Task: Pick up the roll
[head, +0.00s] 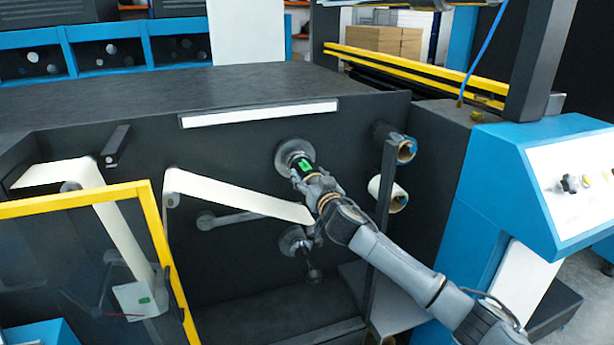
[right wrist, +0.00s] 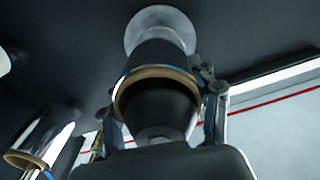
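The roll (right wrist: 158,58) is a dark cylinder with a brown core rim facing the right wrist camera. Its far end sits by a round grey flange (head: 290,152) on the machine's dark front panel. My right gripper (right wrist: 161,90) has one finger on each side of the roll, very close to its sides. I cannot tell whether both fingers press on it. In the head view, my right gripper (head: 304,170) covers most of the roll. My left gripper is not in view.
A dark roll (head: 405,148) and a white roll (head: 391,194) stick out to the right, by a vertical post. A white web (head: 235,195) runs left of the gripper. Another grey hub (head: 296,240) lies below. A yellow-framed guard (head: 160,235) stands at the left.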

